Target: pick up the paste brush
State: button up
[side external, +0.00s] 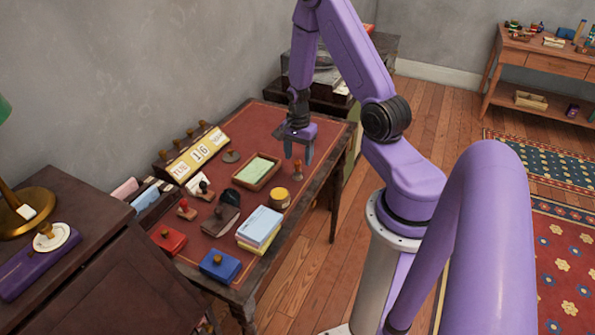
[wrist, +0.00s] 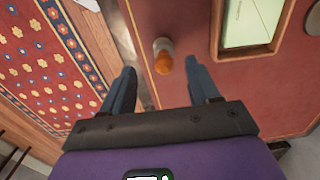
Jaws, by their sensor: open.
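A small upright orange-brown handled thing (side external: 297,171), possibly the paste brush, stands on the red desk top (side external: 318,131). I cannot tell its type for sure. My gripper (side external: 298,156) points down above it, open and empty. In the wrist view the handled thing (wrist: 163,62) shows between and just beyond the two fingertips of my gripper (wrist: 160,72), apart from both. A round yellow jar with a dark base (side external: 280,198) stands near it on the desk.
A wooden tray with a green sheet (side external: 257,171) lies left of the handled thing. Stacked boxes (side external: 259,228), a blue ink pad (side external: 220,264), a red one (side external: 168,240) and several stamps crowd the desk's front.

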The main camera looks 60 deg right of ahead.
aim_at(297, 168)
jog(key=shift+w+d+f, duration=0.1)
jog(key=shift+f, duration=1.45)
jog(key=shift+w+d+f, duration=0.1)
jog(key=shift+f, duration=1.4)
grip_shut()
